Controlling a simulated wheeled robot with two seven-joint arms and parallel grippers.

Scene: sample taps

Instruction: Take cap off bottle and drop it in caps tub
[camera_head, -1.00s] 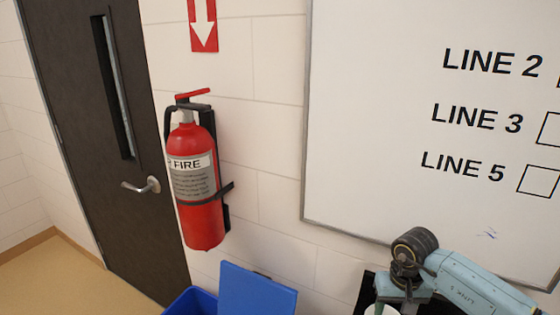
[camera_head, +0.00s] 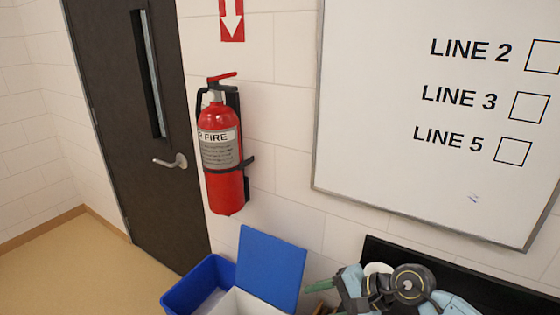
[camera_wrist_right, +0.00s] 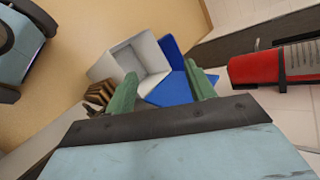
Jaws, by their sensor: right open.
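I can make out no bottle or cap in either view. My right gripper (camera_head: 322,287) is low in the head view, with its arm coming in from the right. In the right wrist view its two green fingers (camera_wrist_right: 163,84) are spread apart with nothing seen between them. A pale round rim (camera_head: 377,268), perhaps a tub, is mostly hidden behind my wrist. A blue bin (camera_head: 187,294) with a blue upright panel (camera_head: 271,268) and a white box (camera_head: 240,305) stand left of the gripper. My left gripper is not in view.
A red fire extinguisher (camera_head: 221,160) hangs on the wall. A whiteboard (camera_head: 420,60) is at the right, above a black ledge or panel (camera_head: 500,290). A brown slatted thing (camera_wrist_right: 98,95) is beside the white box. Open floor (camera_head: 80,265) lies at the left.

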